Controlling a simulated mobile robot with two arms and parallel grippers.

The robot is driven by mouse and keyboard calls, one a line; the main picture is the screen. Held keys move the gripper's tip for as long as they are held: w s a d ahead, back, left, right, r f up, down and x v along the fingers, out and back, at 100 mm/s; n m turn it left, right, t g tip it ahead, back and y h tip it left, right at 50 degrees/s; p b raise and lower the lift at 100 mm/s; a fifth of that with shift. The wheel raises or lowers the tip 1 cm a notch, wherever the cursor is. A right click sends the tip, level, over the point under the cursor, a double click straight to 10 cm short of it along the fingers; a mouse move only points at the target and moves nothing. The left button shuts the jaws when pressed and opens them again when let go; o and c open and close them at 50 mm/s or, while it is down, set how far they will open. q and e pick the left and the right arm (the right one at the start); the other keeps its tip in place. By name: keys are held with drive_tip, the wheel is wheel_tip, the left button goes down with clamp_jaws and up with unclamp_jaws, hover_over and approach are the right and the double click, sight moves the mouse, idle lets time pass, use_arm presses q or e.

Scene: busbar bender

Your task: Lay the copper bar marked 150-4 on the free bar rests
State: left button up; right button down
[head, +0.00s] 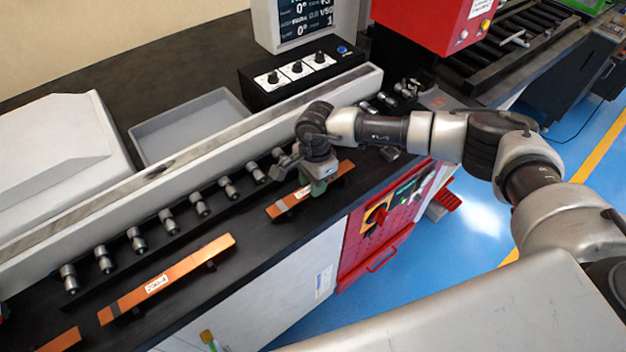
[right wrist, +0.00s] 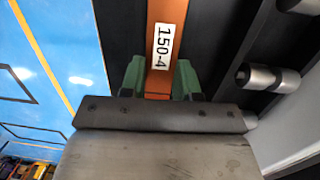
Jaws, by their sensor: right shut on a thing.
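The copper bar marked 150-4 (head: 284,205) is at the front of the black bench in the head view. In the right wrist view, its white label (right wrist: 164,47) reads 150-4 and the bar runs away between green fingertips. My right gripper (head: 318,184) reaches down over the bar and is shut on it near its middle. The gripper also shows in the right wrist view (right wrist: 159,82). I cannot tell whether the bar touches its supports or is lifted. Free bar rests cannot be made out clearly. My left gripper is not seen.
Another labelled copper bar (head: 190,265) lies on dark supports to the left, and part of a third (head: 60,341) shows bottom left. Grey rollers (head: 168,221) line the long rail (head: 90,212). A grey tray (head: 190,125) and a knob box (head: 298,72) stand behind.

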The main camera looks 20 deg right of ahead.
drive_tip(key=c, duration=0.8)
unclamp_jaws()
drive_tip(key=shift+r+p, duration=0.15)
drive_tip(key=shift+p, duration=0.15)
drive_tip(key=shift+w+r, duration=0.1)
drive_tip(key=shift+r, duration=0.05)
wheel_tip(320, 180, up, 12)
drive_tip(key=d+b, duration=0.1)
drive_tip(key=b, duration=0.4)
drive_tip(key=shift+w+f, duration=0.2)
drive_tip(key=shift+w, duration=0.25)
